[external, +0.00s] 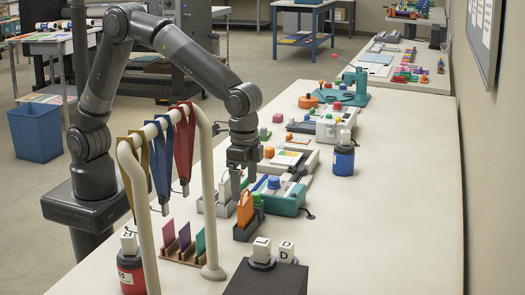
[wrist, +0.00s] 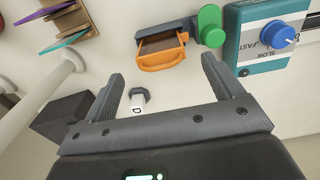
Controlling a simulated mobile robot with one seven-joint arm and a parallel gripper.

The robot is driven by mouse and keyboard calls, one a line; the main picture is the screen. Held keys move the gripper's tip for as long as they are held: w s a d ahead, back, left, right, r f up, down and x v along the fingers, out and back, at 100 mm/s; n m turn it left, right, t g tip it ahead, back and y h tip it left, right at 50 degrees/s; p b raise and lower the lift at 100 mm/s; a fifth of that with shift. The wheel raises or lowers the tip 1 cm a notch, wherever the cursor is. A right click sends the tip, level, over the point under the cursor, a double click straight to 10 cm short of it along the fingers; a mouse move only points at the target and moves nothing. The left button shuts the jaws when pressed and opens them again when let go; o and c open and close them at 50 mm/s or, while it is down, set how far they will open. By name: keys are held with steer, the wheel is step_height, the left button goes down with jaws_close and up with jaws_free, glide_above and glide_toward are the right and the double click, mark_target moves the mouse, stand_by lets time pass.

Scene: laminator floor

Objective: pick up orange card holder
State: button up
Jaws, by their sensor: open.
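The orange card holder (external: 246,208) stands upright in a dark grey stand (external: 243,232) on the white table, left of the teal machine. In the wrist view the orange card holder (wrist: 160,62) shows at the top centre, a frame with a brown inside, with part of the grey stand (wrist: 178,27) beyond it. My gripper (external: 243,181) is just above the holder, pointing down. In the wrist view my gripper (wrist: 160,68) is open, its two fingers wide apart with nothing held between them. The holder lies just beyond the fingertips; contact is not visible.
A teal machine (external: 284,199) with a blue knob is close on the right. A cream rail (external: 134,190) with hanging lanyards and a rack of coloured cards (external: 184,246) stand on the left. A dark block (external: 262,280) with letter tiles is in front.

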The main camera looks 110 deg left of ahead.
mark_target(245, 200)
step_height(245, 200, down, 6)
steer(key=shift+r, duration=0.1)
stand_by(0.4)
steer(key=c, duration=1.1)
